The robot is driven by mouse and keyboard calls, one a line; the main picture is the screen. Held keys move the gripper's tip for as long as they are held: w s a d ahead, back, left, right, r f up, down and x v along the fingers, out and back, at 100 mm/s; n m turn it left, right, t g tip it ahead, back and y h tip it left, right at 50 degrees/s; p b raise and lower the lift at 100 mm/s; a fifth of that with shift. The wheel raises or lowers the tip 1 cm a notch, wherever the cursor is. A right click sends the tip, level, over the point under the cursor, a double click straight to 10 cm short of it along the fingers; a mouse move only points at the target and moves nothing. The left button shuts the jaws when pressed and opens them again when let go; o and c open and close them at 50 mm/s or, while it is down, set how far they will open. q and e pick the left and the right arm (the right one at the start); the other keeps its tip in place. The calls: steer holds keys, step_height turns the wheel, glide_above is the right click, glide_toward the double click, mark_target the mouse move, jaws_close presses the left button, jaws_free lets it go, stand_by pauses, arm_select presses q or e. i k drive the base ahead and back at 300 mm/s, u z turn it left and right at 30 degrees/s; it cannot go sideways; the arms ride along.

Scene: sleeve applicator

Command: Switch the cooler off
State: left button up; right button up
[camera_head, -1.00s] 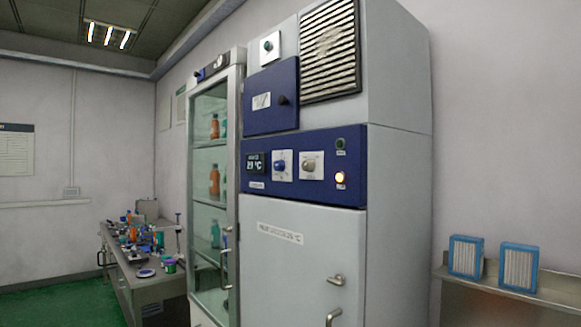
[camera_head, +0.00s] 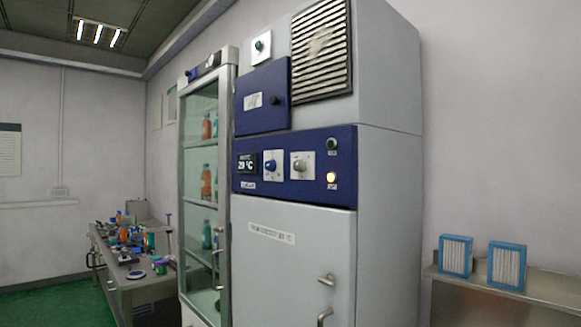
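The cooler (camera_head: 300,240) is a tall pale grey cabinet in the middle of the head view, with a blue control panel (camera_head: 315,188) across its front. The panel has a display (camera_head: 247,164) that seems to read 29 °C. Beside it are a blue knob (camera_head: 270,166) and a grey knob (camera_head: 298,165) on white plates. At the panel's right are a dark green round button or lamp (camera_head: 332,144) and a glowing orange lamp (camera_head: 332,177). Neither of my grippers is in view.
A glass-door cabinet (camera_head: 182,190) with bottles stands left of the cooler. A cluttered bench (camera_head: 140,282) is at far left. Two blue-framed filters (camera_head: 455,255) (camera_head: 507,266) stand on a metal shelf (camera_head: 550,288) at right. Green floor (camera_head: 50,305) shows at lower left.

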mark_target(300, 165)
steer(key=k, duration=0.45)
steer(key=u, duration=0.85)
steer(key=i, duration=1.15)
steer(key=z, duration=0.75)
